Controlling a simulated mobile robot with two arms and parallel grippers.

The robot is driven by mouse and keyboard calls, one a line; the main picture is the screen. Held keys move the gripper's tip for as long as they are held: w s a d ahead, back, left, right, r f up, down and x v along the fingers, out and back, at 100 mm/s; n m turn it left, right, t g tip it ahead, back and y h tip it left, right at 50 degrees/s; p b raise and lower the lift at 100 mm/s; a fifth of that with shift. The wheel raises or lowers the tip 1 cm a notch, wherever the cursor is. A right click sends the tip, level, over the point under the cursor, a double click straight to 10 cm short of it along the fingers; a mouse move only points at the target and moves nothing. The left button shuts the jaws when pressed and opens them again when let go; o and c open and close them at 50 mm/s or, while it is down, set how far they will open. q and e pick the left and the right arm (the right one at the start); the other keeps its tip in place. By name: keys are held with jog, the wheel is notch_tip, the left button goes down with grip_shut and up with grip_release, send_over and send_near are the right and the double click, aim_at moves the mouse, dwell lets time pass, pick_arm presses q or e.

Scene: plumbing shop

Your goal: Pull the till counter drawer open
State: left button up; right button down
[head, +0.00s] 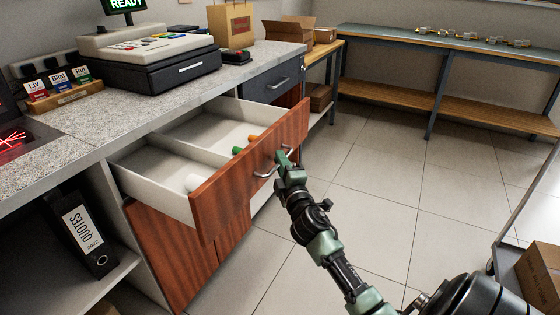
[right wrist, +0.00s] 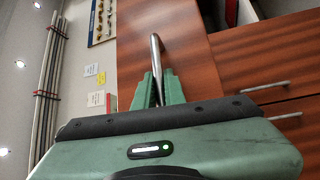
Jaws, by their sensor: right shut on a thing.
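The till counter drawer (head: 236,173) has a reddish wood front and white inner walls, and it stands well out from the counter. Inside lie a white roll, green items and an orange item. A metal bar handle (head: 265,173) is on its front. My right gripper (head: 284,155) is at the handle and shut on it. In the right wrist view the two green fingers (right wrist: 160,88) close around the handle bar (right wrist: 156,62). My left gripper is not in view.
A cash register (head: 150,60) stands on the grey stone counter (head: 120,120). A binder (head: 83,232) sits on the open shelf below left. A cart with a cardboard box (head: 540,275) is at the right edge. The tiled floor (head: 370,215) between is clear.

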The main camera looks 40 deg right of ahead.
jog(key=c, duration=1.8)
grip_release()
jog(key=shift+o, duration=0.2)
jog(key=v, duration=0.7)
jog(key=shift+s+a, duration=0.2)
jog(key=shift+s, duration=0.15)
jog(key=shift+f, duration=0.15)
